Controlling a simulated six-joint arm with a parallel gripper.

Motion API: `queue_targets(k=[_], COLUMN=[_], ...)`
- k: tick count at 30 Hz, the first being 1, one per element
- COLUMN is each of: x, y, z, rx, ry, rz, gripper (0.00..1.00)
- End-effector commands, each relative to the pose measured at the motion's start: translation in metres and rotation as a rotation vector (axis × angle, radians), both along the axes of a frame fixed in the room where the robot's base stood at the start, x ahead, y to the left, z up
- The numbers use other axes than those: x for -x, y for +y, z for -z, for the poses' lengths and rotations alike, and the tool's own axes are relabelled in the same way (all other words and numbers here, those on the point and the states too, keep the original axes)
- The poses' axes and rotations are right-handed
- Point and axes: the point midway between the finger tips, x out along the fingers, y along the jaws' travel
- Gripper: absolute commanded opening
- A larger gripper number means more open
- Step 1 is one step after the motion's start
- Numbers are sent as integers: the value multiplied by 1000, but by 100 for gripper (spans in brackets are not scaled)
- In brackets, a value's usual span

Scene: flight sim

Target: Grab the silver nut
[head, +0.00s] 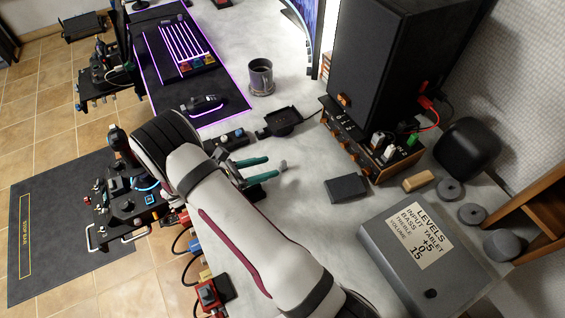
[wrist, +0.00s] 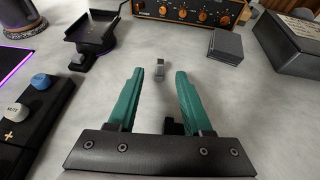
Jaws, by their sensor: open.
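A small silver-grey piece, which looks like the silver nut (head: 284,164), lies on the pale desk top just off my fingertips. In the wrist view the nut (wrist: 159,69) sits centred in the gap, around the tips and slightly beyond them. My gripper (head: 273,166) has two teal fingers, spread apart with nothing held between them. In the wrist view my gripper (wrist: 160,74) has one finger on each side of the nut, and neither seems to touch it. The gripper's height above the desk is hard to tell.
A dark small box (head: 347,187) lies right of the nut. The amplifier (head: 370,145) with orange knobs and a black tray (head: 282,121) stand beyond. A grey labelled case (head: 425,245) is at lower right, a mug (head: 261,78) farther back. A button panel (wrist: 35,110) is left of my gripper.

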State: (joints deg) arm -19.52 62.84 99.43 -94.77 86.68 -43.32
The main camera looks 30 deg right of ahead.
Motion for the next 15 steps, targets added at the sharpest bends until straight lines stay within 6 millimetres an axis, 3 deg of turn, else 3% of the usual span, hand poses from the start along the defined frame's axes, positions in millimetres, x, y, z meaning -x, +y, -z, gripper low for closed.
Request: queue_targets(k=[10, 15], x=[-4, -5], y=[-54, -61], z=[22, 26], rx=[-2, -3], ry=[-1, -1], rz=[4, -1], gripper=[50, 50])
